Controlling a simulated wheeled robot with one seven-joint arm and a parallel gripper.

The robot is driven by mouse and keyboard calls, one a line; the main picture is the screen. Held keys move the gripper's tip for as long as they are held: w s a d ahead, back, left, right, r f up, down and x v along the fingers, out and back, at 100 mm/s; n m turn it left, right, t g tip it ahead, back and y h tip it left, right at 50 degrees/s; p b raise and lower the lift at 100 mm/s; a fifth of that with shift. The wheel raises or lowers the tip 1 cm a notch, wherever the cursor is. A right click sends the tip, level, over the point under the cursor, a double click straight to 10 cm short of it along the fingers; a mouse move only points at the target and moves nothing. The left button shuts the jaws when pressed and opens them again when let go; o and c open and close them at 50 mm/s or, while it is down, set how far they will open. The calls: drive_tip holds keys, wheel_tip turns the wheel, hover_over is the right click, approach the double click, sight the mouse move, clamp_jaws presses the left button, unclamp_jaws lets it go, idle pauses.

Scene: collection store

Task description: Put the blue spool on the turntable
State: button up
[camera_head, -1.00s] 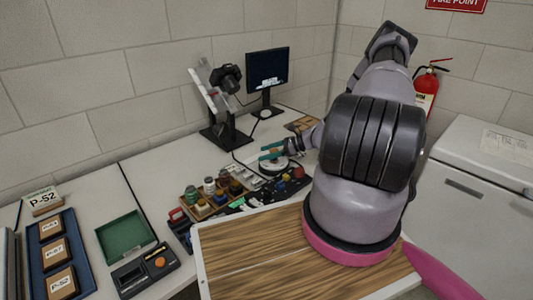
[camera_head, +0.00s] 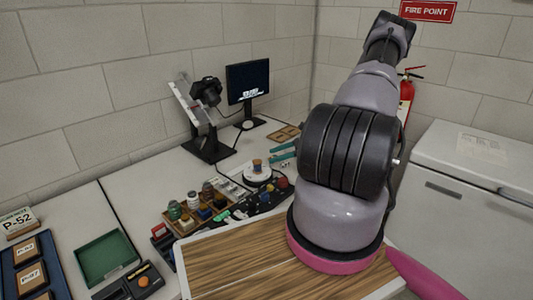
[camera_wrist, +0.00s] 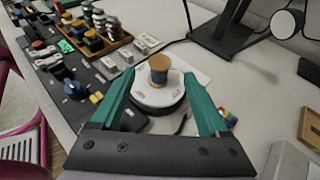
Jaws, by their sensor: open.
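The blue spool (camera_head: 257,165) stands upright on the white round turntable (camera_head: 250,177) in the head view. My gripper (camera_head: 271,156) is open just right of the spool in the head view. In the wrist view my gripper's green fingers (camera_wrist: 157,78) are spread, with a clear gap on each side of the spool. Nothing is held.
A wooden tray (camera_head: 190,222) of jars and spools is left of the turntable. A camera on a stand (camera_head: 205,92) and a monitor (camera_head: 248,80) stand behind. A green open box (camera_head: 105,256) lies at the left. Dark knobs and blocks crowd the front edge near the turntable.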

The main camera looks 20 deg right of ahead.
drive_tip(key=shift+s+d+r, duration=0.1)
drive_tip(key=shift+d+r, duration=0.05)
drive_tip(key=shift+d, duration=0.05)
drive_tip(key=s+a+r+n+g+h, duration=0.15)
drive_tip(key=a+r+n, duration=0.25)
drive_tip(key=r, duration=0.6)
drive_tip(key=s+a+r+n+g+h, duration=0.1)
drive_tip(key=s+a+r+n+h, duration=0.25)
drive_tip(key=r, duration=0.55)
drive_tip(key=s+a+r+n+g+h, duration=0.15)
drive_tip(key=a+r+n, duration=0.3)
drive_tip(key=r, duration=0.55)
drive_tip(key=s+a+r+n+t+h, duration=0.1)
drive_tip(key=s+a+r+n+t, duration=0.1)
drive_tip(key=s+r, duration=0.5)
drive_tip(key=s+a+r+n+t+h, duration=0.2)
drive_tip(key=s+r+n, duration=0.3)
drive_tip(key=s+r, duration=0.3)
drive_tip(key=shift+s+a+r+t, duration=0.2)
drive_tip(key=shift+s+a+t, duration=0.4)
drive_tip(key=shift+s, duration=0.65)
drive_tip(key=shift+h, duration=0.25)
